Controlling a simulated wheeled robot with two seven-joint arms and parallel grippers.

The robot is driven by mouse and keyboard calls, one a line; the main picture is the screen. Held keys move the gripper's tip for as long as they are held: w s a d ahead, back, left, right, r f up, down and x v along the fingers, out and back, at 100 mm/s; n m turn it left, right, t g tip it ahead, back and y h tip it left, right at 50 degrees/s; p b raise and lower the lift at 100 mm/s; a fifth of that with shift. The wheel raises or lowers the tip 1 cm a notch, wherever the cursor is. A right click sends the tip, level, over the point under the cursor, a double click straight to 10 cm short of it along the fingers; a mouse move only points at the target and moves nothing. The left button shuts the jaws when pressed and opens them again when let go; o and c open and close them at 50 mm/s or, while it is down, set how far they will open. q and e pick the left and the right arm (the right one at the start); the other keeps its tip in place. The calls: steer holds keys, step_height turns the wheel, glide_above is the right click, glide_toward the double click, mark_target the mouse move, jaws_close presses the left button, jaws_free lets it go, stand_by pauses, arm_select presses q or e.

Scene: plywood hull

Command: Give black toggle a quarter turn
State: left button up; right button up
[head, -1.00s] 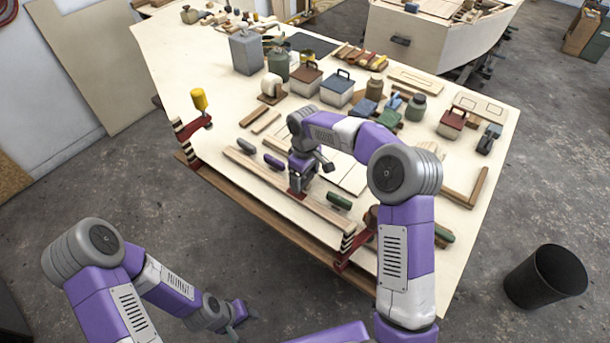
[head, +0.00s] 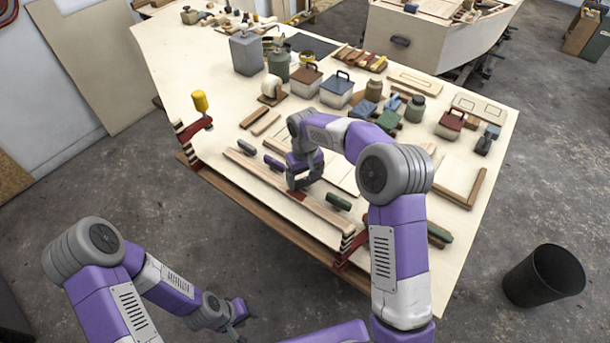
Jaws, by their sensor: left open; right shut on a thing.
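My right gripper (head: 299,185) points down over the long wooden rail at the table's front edge. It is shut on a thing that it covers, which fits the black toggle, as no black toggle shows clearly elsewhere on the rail. A small red part shows just under the fingers. My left gripper (head: 240,311) is open and empty, low in front of the table and well away from the rail (head: 316,209).
A dark green handle (head: 247,148), a purple one (head: 273,163) and another green one (head: 338,202) sit along the rail. A clamp with a yellow handle (head: 200,101) stands at the left corner. Boxes and jars fill the table behind.

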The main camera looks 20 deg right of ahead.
mark_target(305, 178)
steer(key=m+p, duration=0.1)
steer(key=m, duration=0.5)
steer(key=shift+r+m, duration=0.1)
steer(key=shift+m, duration=0.2)
steer(key=m+p, duration=0.1)
steer(key=m, duration=0.3)
steer(key=shift+m, duration=0.4)
steer(key=o, duration=0.8)
steer(key=shift+o, duration=0.2)
steer(key=shift+r+p, duration=0.7)
steer(key=shift+r, duration=3.05)
